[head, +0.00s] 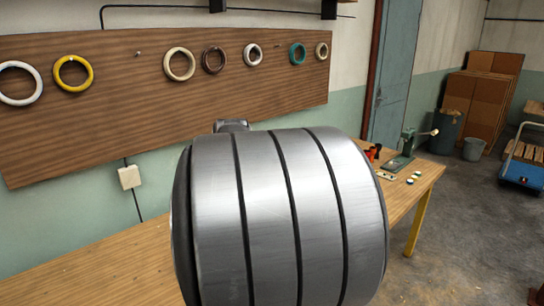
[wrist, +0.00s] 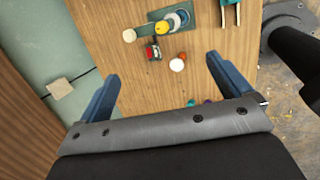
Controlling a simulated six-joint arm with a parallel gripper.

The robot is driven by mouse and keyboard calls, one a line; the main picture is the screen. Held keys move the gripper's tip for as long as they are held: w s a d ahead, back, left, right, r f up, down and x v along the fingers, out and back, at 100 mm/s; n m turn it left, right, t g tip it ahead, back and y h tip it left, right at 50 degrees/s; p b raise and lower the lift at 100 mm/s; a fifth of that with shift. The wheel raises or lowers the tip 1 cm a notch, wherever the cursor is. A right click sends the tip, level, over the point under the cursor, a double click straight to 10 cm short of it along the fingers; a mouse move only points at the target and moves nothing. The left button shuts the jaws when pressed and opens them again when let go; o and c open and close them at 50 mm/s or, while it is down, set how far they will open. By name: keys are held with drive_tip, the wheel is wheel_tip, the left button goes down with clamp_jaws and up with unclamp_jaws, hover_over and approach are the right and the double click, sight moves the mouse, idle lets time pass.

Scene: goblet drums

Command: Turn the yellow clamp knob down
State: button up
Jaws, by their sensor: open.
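In the wrist view a round yellow knob (wrist: 162,27) sits on a green fixture (wrist: 158,15) near the top middle, beside grey round parts. A short arm with a cream end (wrist: 129,35) points left from it. In the head view the fixture (head: 408,143) stands on the far right end of the table; I cannot make out the yellow knob there. My gripper (wrist: 162,68) is open and empty, its blue fingers spread wide above the table. The knob lies beyond the fingertips, apart from them. The gripper is hidden in the head view behind my own arm.
A small red object (wrist: 152,50) and a cream disc (wrist: 177,64) lie near the fixture on the wooden table (head: 110,270). Small coloured discs (wrist: 207,101) lie close to the right finger. A pegboard with rings (head: 180,64) hangs on the wall behind.

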drive_tip(key=shift+f, duration=0.2)
drive_tip(key=c, duration=0.4)
drive_tip(key=f+m+g, duration=0.1)
drive_tip(key=f+m, duration=0.1)
drive_tip(key=m, duration=0.1)
drive_tip(key=d+f+m+g+y, duration=0.1)
drive_tip(key=f+m, duration=0.1)
drive_tip(key=m, duration=0.1)
drive_tip(key=w+f+m+g, duration=0.1)
drive_tip(key=f+m, duration=0.1)
drive_tip(key=f, duration=0.1)
drive_tip(key=shift+d+m+y, duration=0.35)
drive_tip(key=shift+m+y, duration=0.05)
drive_tip(key=c, duration=0.6)
drive_tip(key=w+d+f+m+y, duration=0.2)
drive_tip(key=d+f+m+y, duration=0.25)
drive_tip(key=m, duration=0.75)
drive_tip(key=w+d+f+m+g+y, duration=0.15)
drive_tip(key=d+f+m+y, duration=0.3)
drive_tip(key=m, duration=0.75)
drive_tip(key=w+d+f+m+y, duration=0.35)
drive_tip(key=m+y, duration=0.25)
drive_tip(key=m, duration=0.6)
drive_tip(key=a, duration=1.1)
drive_tip(key=s+a, duration=0.1)
drive_tip(key=a, duration=0.4)
drive_tip(key=shift+a, duration=0.35)
drive_tip(key=c, duration=0.9)
